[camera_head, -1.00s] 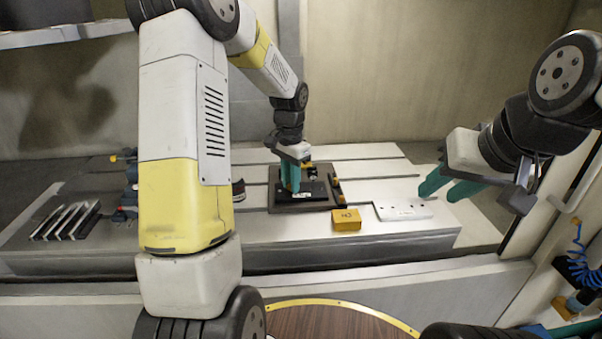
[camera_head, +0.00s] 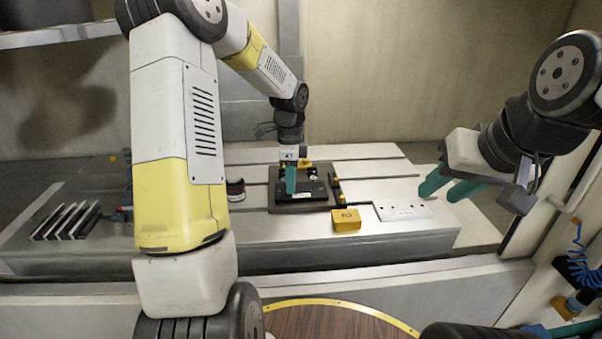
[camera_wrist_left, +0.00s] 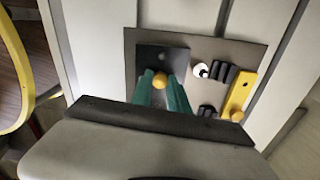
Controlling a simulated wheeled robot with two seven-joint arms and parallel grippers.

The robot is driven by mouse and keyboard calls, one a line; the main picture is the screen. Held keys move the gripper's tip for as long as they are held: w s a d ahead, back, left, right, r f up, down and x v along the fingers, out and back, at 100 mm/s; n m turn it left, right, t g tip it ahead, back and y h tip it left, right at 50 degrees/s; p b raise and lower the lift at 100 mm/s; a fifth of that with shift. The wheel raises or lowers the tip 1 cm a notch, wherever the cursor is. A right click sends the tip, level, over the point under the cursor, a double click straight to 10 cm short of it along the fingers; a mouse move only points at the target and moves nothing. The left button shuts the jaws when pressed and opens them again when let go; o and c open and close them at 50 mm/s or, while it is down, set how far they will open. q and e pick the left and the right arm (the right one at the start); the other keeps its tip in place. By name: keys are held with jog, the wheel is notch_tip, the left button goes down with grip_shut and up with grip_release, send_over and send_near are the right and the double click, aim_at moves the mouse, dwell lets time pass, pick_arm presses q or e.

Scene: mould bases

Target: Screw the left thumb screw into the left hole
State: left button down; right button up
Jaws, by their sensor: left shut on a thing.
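The mould base, a dark plate (camera_head: 325,206) carrying a black block (camera_head: 318,189), lies on the grey bench. My left gripper (camera_head: 291,184) points down over the left part of the block. In the left wrist view its teal fingers (camera_wrist_left: 160,88) close around a round yellow thumb screw head (camera_wrist_left: 159,80). The left hole and the screw's shaft are hidden, so I cannot tell how deep the screw sits. My right gripper (camera_head: 450,189) is apart from the mould, fingers spread and empty.
A yellow box (camera_head: 346,220) and a white plate (camera_head: 404,210) lie right of the mould base. Several upright plates (camera_head: 66,220) are at the bench's left.

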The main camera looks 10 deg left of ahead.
pick_arm(q)
jog(key=m, duration=0.6)
jog(key=c, duration=1.2)
grip_release()
jog(key=shift+r, duration=2.5)
